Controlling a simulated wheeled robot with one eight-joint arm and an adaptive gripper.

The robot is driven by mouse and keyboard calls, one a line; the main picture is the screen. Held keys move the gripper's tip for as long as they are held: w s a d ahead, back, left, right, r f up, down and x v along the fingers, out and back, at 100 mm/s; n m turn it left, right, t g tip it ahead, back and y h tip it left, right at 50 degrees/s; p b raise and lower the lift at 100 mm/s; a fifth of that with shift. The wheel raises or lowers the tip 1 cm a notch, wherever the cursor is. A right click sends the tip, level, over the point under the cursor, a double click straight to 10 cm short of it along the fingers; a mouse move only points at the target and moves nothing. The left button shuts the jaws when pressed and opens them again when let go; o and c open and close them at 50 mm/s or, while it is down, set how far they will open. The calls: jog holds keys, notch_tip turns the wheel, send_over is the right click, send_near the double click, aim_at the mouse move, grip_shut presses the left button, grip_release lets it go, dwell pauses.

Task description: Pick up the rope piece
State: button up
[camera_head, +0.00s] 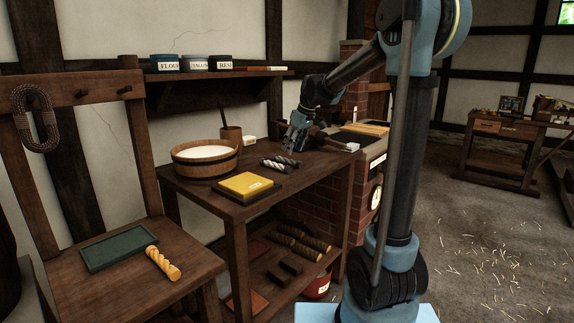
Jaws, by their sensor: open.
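I cannot tell which of these the task means. My gripper (292,147) hangs above the back of the middle table, open and empty, close to the two pieces there. The small view does not show the gap to them exactly.
A green tray (119,246) lies beside the yellow piece. The table holds a wooden tub (205,158), a yellow block (244,186) and a brown cup (231,135). A shelf (215,74) with labelled jars runs above. A coiled rope (36,118) hangs at left.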

aim_at(287, 161)
jog(key=shift+x, duration=3.2)
jog(key=shift+w+d, duration=0.15)
jog(key=shift+w, duration=0.05)
grip_shut()
